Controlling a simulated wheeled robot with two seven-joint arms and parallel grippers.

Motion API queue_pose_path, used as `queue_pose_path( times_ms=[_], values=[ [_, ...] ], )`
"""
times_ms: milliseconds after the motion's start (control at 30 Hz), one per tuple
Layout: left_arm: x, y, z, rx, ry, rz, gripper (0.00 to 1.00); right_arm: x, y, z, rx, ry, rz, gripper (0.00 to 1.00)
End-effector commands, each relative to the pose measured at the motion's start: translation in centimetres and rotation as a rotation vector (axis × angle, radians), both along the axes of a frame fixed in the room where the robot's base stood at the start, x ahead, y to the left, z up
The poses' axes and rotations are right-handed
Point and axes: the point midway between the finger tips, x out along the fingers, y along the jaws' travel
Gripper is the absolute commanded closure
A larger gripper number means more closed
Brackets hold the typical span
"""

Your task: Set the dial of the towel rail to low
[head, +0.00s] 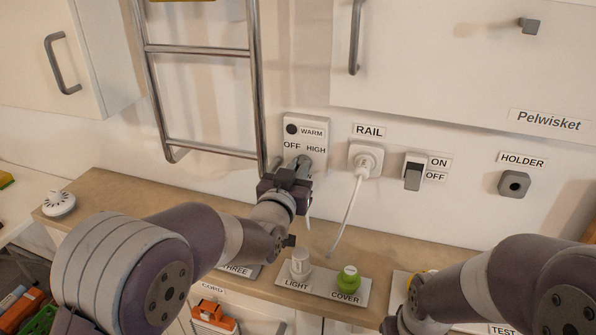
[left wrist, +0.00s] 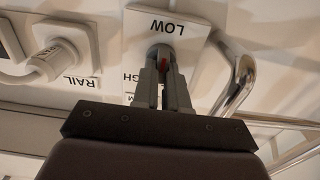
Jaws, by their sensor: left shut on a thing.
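The towel rail (head: 255,95) is a chrome ladder on the wall. Its white control plate (head: 318,122) has WARM, OFF and HIGH labels in the head view, where my gripper covers the lower part. My left gripper (head: 300,165) is at the plate, shut on the dial. In the left wrist view, which is upside down, the fingers (left wrist: 163,80) close on either side of the dial (left wrist: 163,54), and a red mark shows between them. The LOW label (left wrist: 167,27) is clear of the fingers. I cannot tell which setting the mark points to.
A RAIL socket with a white plug (head: 365,163) and hanging cord is close right of the plate. Farther right are an ON/OFF switch (head: 413,175) and a HOLDER fitting (head: 514,184). Below, the counter carries a LIGHT knob (head: 300,264) and green COVER button (head: 348,279).

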Motion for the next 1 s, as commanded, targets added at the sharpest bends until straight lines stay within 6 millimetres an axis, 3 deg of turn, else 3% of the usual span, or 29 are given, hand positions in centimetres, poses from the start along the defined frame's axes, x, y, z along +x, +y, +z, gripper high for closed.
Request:
queue_pose_path(
  times_ms=[167, 200, 233, 267, 533, 667, 1000],
  values=[
    [-0.1, 0.0, -0.6, 0.005, 0.013, -0.001, 1.00, 0.0, 0.0, 0.0, 0.000, 0.000, 0.000, 0.57],
    [-0.1, 0.0, -0.6, 0.006, 0.013, -0.001, 0.74, 0.0, 0.0, 0.0, 0.000, 0.000, 0.000, 0.57],
    [-0.1, 0.0, -0.6, 0.006, 0.012, -0.001, 0.65, 0.0, 0.0, 0.0, 0.000, 0.000, 0.000, 0.57],
    [-0.1, 0.0, -0.5, 0.006, 0.011, -0.001, 0.62, 0.0, 0.0, 0.0, 0.000, 0.000, 0.000, 0.57],
    [-0.1, 0.0, -0.2, 0.003, 0.004, 0.000, 0.62, 0.0, 0.0, 0.0, 0.000, 0.000, 0.000, 0.57],
    [-1.0, 0.3, -0.2, 0.003, 0.003, 0.000, 0.62, 0.0, 0.0, -0.2, 0.000, 0.000, 0.000, 0.57],
    [-8.9, 2.8, -0.2, 0.003, 0.003, -0.002, 0.62, 0.0, 0.0, -0.7, 0.000, 0.000, 0.000, 0.57]
  ],
)
